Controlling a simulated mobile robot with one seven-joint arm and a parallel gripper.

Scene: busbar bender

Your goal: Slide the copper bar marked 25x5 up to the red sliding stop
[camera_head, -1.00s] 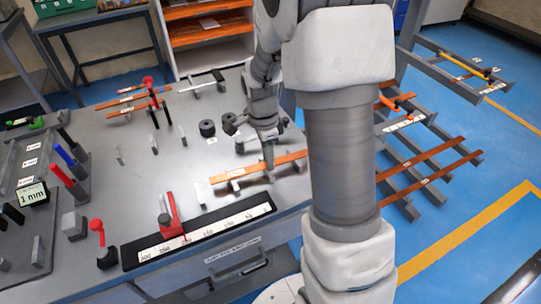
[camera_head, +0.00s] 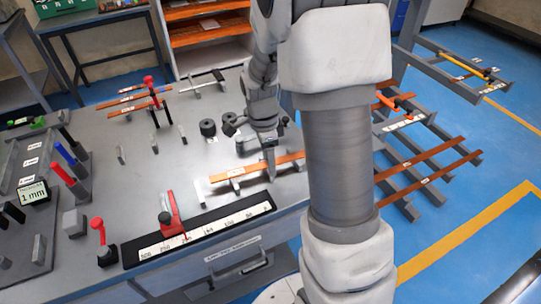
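A copper bar (camera_head: 285,160) with a white label (camera_head: 236,173) lies on small supports on the bench, behind the ruler. The label's writing is too small to read. My gripper (camera_head: 270,169) points down at the bar, right of its middle, with its fingers at or touching the bar. I cannot tell whether it is closed on it. The red sliding stop (camera_head: 172,214) stands on the ruler (camera_head: 205,231), to the front left of the bar. The bar's left end is apart from the stop.
Other copper bars lie on supports at the back left (camera_head: 130,98). A red-knobbed lever (camera_head: 98,224), a small display reading 1 mm (camera_head: 33,193) and blue and red handles stand at left. Dark round parts (camera_head: 208,128) sit behind the bar. A rack of bars (camera_head: 430,165) stands right.

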